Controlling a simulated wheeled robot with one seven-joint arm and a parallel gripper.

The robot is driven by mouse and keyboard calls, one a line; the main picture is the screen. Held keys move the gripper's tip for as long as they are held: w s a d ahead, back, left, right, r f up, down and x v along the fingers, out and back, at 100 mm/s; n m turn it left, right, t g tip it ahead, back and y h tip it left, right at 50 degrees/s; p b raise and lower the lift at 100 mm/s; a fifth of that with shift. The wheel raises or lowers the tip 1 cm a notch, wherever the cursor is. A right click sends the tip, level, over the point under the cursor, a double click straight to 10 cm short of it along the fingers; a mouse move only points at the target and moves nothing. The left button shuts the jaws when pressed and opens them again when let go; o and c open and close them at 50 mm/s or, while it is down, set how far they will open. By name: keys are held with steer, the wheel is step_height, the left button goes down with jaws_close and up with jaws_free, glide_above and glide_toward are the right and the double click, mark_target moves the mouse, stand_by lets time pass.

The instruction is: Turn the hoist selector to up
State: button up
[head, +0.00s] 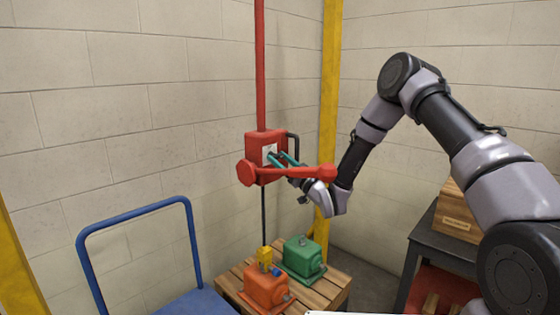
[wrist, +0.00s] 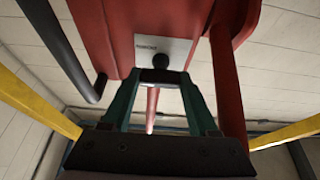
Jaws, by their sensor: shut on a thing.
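The red hoist box (head: 254,142) hangs on a red post in front of the block wall. A pale label plate (wrist: 146,48) on it carries print too small to read for certain. In the wrist view the black selector knob (wrist: 160,61) stands on this plate. My gripper (head: 275,158) has teal fingers that reach up to the box. In the wrist view its fingertips (wrist: 160,76) are shut on the selector knob, one on each side. The knob's pointing direction cannot be told. In the head view the knob is hidden.
A red lever (head: 300,172) with a round end crosses in front of my gripper. A black bar handle (head: 293,143) is beside the box. Below, a yellow block (head: 264,256) meets an orange motor (head: 262,286); a green motor (head: 303,257) shares the pallet (head: 328,288). A blue trolley (head: 138,212) stands left.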

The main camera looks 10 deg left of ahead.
steer(key=shift+n, duration=0.3)
steer(key=shift+w+d+r+n+g+h, duration=0.1)
steer(key=shift+n+g, duration=1.4)
steer(key=shift+n, duration=2.05)
steer(key=shift+w+d+r+n+g+h, duration=0.1)
steer(key=shift+n+g, duration=1.4)
steer(key=shift+n, duration=2.1)
steer(key=shift+d+n+g+h, duration=0.1)
steer(key=shift+n+g, duration=1.4)
steer(key=shift+n, duration=2.05)
steer(key=o, duration=1.1)
steer(key=shift+a, duration=0.1)
